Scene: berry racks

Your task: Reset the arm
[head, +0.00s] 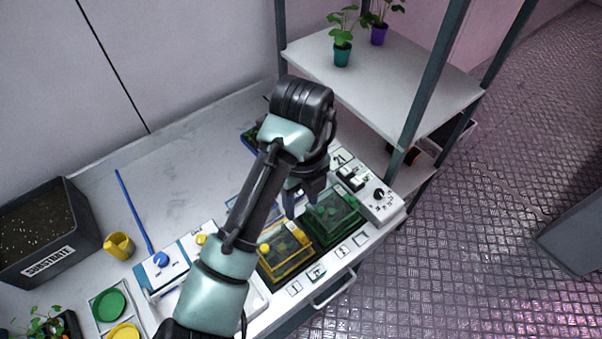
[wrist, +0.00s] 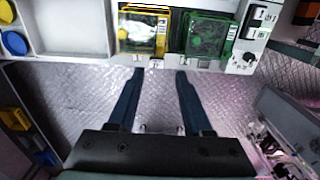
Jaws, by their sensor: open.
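My arm reaches up over the workbench in the head view, and my gripper (head: 303,198) points down above the yellow and green boxes. In the wrist view my gripper (wrist: 160,75) shows two dark fingers spread apart with nothing between them. The yellow-framed box (head: 285,251) stands on the bench, and it also shows in the wrist view (wrist: 124,38). The green-framed box (head: 333,215) stands to its right, also in the wrist view (wrist: 207,38). My arm hides part of the bench's middle.
A control panel with a black knob (head: 379,194) lies at the bench's right. A shelf (head: 400,85) with potted plants rises behind it. A substrate bin (head: 75,222), a yellow cup (head: 119,245) and a blue rod (head: 132,210) are at left. The back bench surface is mostly clear.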

